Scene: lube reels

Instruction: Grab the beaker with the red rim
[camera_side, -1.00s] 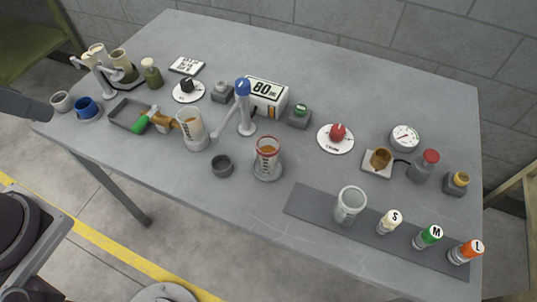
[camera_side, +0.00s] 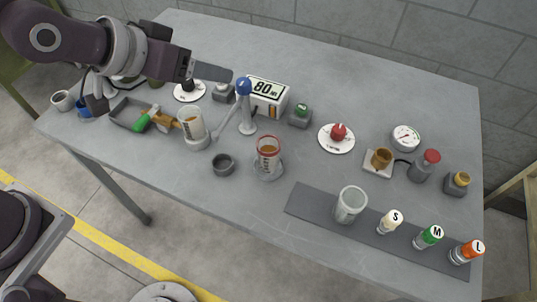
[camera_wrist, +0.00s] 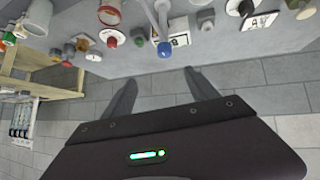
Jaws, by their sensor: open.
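The beaker with the red rim (camera_side: 268,158) stands upright on a round base near the middle of the table, with brown contents inside. In the wrist view the red-rimmed beaker (camera_wrist: 110,12) is at the top edge, partly cut off. My gripper (camera_side: 215,73) is at the upper left in the side view, above the table and well apart from the beaker. In the wrist view my gripper (camera_wrist: 160,76) has its two fingers spread with nothing between them.
A lever stand with a blue ball (camera_side: 244,87) and a display box (camera_side: 267,95) stand behind the beaker. Another clear beaker (camera_side: 350,204) and capped bottles stand on a dark mat (camera_side: 305,203).

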